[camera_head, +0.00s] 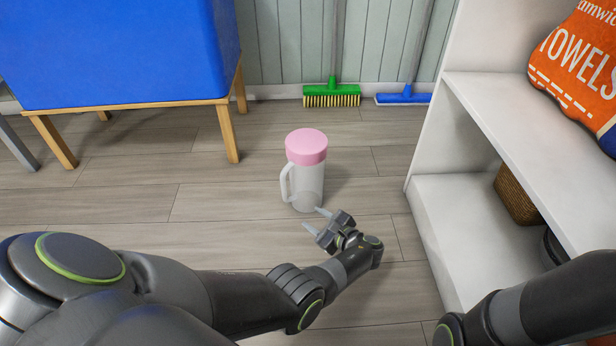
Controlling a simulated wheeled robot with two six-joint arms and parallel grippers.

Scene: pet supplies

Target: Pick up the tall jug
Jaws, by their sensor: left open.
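The tall jug (308,180) stands upright on the wooden floor in the middle of the view. It has a pale, translucent body, a pink lid and a white handle on its left side. My left gripper (314,220) is open and empty, just in front of the jug's base, with its fingers pointing left. One fingertip overlaps the jug's lower edge in the picture; I cannot tell whether it touches. My right arm enters at the lower right, and its gripper is out of view.
A white shelf unit (455,235) stands on the right, holding an orange towel bag (577,65) and a wicker basket (517,197). A blue box on wooden legs (120,50) is at the upper left. A green broom (332,93) and blue broom (403,98) lean at the back wall.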

